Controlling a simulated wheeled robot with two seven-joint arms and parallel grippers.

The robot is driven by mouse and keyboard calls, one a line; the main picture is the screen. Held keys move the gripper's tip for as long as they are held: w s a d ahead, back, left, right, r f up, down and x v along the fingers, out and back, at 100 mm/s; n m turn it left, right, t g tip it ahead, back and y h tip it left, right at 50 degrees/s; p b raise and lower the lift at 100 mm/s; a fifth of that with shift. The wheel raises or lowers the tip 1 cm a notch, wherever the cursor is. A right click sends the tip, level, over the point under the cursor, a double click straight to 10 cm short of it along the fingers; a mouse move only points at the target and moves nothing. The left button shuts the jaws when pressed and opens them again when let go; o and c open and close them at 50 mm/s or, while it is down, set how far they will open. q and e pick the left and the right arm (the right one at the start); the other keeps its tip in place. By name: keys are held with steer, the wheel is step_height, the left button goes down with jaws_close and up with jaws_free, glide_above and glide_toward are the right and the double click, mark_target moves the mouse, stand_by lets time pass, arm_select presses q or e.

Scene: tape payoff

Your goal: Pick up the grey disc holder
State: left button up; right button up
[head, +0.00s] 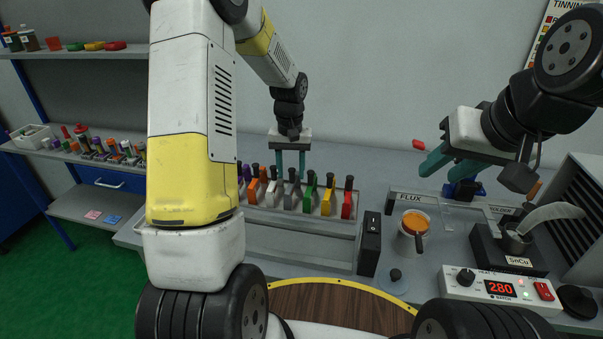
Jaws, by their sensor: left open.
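The grey disc holder (292,195) stands upright in the rack in the middle of the head view, between a white holder and a green one. Its dark knob points up. My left gripper (291,174) hangs from above over this part of the rack, with its two teal fingers apart. The fingertips are close to the holder's top; I cannot tell whether they touch it. My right gripper (440,172) is off to the right, above the bench, its teal fingers apart and no held object visible.
The rack (300,222) also holds purple, orange, white, green, yellow and red holders close on both sides. A black box (369,244), an orange-filled cup (416,225) and a station with a 2.80 display (500,289) stand to the right. My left arm hides the rack's left end.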

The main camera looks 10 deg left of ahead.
mark_target(292, 182)
arm_select(q)
steer(key=f, duration=0.4)
steer(key=shift+s+d+f, duration=0.2)
steer(key=shift+s+f, duration=0.05)
steer(key=shift+f, duration=0.05)
jaws_close()
